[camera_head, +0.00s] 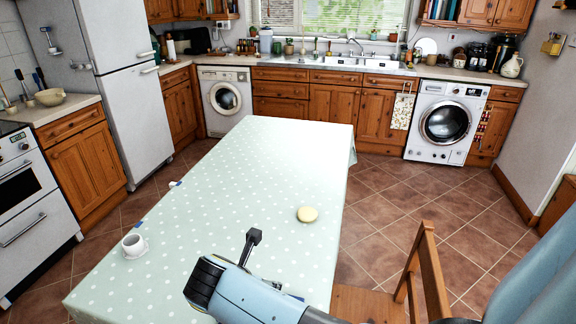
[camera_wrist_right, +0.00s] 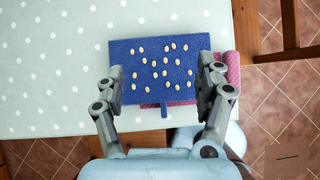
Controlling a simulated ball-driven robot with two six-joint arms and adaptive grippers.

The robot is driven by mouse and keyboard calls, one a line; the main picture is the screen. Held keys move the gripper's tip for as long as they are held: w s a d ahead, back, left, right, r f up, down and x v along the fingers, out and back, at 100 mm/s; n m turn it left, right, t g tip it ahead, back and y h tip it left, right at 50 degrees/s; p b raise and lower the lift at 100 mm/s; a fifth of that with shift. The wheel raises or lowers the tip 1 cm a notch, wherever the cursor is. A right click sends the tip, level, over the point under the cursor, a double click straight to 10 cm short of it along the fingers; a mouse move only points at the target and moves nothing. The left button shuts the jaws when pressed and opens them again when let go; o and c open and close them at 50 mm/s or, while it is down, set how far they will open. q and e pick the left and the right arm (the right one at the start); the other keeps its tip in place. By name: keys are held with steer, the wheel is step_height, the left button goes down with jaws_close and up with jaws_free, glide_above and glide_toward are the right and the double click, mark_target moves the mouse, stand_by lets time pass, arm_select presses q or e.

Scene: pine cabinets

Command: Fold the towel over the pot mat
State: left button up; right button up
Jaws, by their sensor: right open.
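In the right wrist view a flat blue cloth with several pale oval spots (camera_wrist_right: 160,90) lies near the table edge, a short tab at its lower side. A pink-red cloth (camera_wrist_right: 233,75) shows from under its right and lower sides. I cannot tell for sure which is the towel and which the pot mat. My right gripper (camera_wrist_right: 162,72) is open, one finger at each side of the blue cloth; contact is unclear. In the head view my right arm hides most of both cloths, and one dark finger shows beyond it. My left gripper is not in view.
The pale green dotted table (camera_head: 220,190) is mostly clear. A wooden chair (camera_head: 430,275) stands close at the right.

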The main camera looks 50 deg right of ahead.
step_height(320, 180, up, 8)
steer(key=p, duration=0.1)
stand_by(0.5)
stand_by(0.5)
